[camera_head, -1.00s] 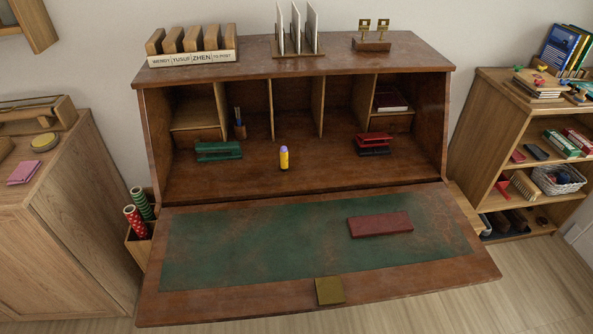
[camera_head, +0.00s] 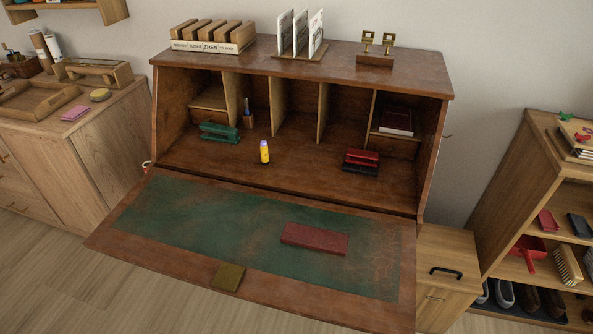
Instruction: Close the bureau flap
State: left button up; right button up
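The bureau (camera_head: 300,66) stands against the wall in the head view. Its flap (camera_head: 135,243) is folded down and open, with a green writing surface (camera_head: 180,215) on its inner face. A dark red flat case (camera_head: 314,239) lies on the flap, right of its middle. A small brass-coloured square piece (camera_head: 228,277) sits at the flap's front edge. Neither of my grippers shows in the view.
Inside the bureau are a green stapler (camera_head: 219,133), a yellow glue stick (camera_head: 265,152) and a red-and-black hole punch (camera_head: 361,161). A wooden cabinet (camera_head: 120,140) stands left, a low drawer unit (camera_head: 447,250) and a shelf (camera_head: 508,190) right. Floor shows front left.

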aim_at(353, 268)
jog(key=i+l+u, duration=0.15)
jog(key=l+u, duration=0.15)
jog(key=l, duration=0.3)
jog(key=l+u, duration=0.25)
jog(key=l, duration=0.35)
